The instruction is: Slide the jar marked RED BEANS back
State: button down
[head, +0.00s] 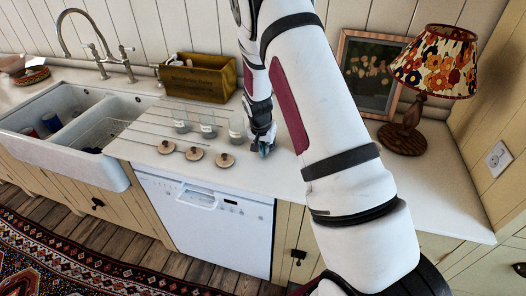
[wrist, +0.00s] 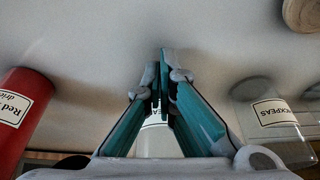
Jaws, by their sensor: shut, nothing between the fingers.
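Three clear glass jars with pale labels stand in a row on the counter: a left jar (head: 182,121), a middle jar (head: 207,126) and a right jar (head: 237,129). Their labels are too small to read in the head view. In the wrist view one jar (wrist: 270,118) reads "...CKPEAS". A third is cut off at the right edge. I cannot read RED BEANS on any. My gripper (head: 264,148) is shut and empty, low over the counter, right of the right jar; its fingertips (wrist: 164,62) meet.
A red tin (wrist: 20,118) labelled "Red S..." stands at the wrist view's left. Round wooden lids (head: 194,154) lie before the jars. A wooden box (head: 198,78) is behind them, the sink (head: 70,105) left, a lamp (head: 405,132) right. My arm hides part of the counter.

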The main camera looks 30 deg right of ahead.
jog(key=shift+w, duration=0.15)
jog(key=w+d+b, duration=0.6)
jog(key=shift+w+d+f, duration=0.15)
jog(key=shift+w, duration=0.1)
jog(key=shift+w+d+b, duration=0.35)
jog(key=shift+d+b, duration=0.15)
jog(key=shift+s, duration=0.1)
